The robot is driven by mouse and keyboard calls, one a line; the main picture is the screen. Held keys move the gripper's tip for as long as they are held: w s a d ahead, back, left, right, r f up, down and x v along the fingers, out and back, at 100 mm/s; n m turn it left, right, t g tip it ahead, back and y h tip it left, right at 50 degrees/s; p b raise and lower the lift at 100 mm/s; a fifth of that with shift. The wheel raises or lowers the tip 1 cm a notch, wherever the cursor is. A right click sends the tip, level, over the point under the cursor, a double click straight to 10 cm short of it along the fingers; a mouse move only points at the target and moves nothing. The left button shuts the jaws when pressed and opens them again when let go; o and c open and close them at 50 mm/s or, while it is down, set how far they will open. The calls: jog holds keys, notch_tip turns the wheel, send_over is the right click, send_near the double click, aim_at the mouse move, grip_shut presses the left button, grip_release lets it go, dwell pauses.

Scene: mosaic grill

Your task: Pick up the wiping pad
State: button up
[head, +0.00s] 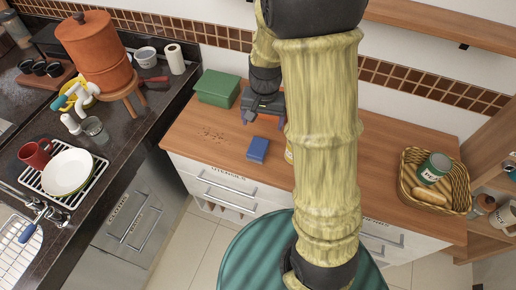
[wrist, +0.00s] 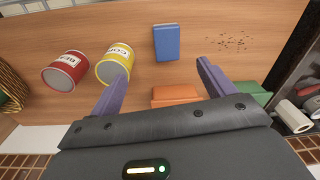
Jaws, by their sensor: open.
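A flat blue block (head: 257,149), which looks like the wiping pad, lies on the wooden counter near its front edge. In the wrist view the blue block (wrist: 166,42) lies beyond the fingertips, apart from them. My gripper (head: 264,115) is open and empty above the counter, behind the blue block; its spread fingers show in the wrist view (wrist: 160,74). An orange block (wrist: 175,95) shows between the fingers, partly hidden by my gripper's body; I cannot tell whether it is also a pad.
Crumbs (head: 212,134) lie left of the blue block. A green box (head: 217,88) stands at the back left. A yellow can (wrist: 115,63) and a red can (wrist: 65,70) stand nearby. A wicker basket (head: 408,186) sits at the counter's right end.

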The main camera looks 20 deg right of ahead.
aim_at(258, 146)
jog(key=w, duration=0.1)
jog(key=w+f+m, duration=0.1)
jog(key=w, duration=0.1)
jog(key=shift+w+f+m+g, duration=0.1)
jog(key=shift+f+m+g, duration=0.2)
jog(key=shift+f, duration=0.1)
notch_tip(258, 146, down, 12)
jog(key=shift+f+p, duration=0.1)
jog(key=shift+p, duration=1.05)
jog(key=shift+w+a+f+p, duration=0.15)
jog(key=shift+f+p, duration=0.45)
jog(key=shift+f, duration=0.7)
jog(key=shift+w+f+p, duration=0.1)
jog(key=shift+f+p, duration=0.45)
jog(key=shift+f, duration=0.7)
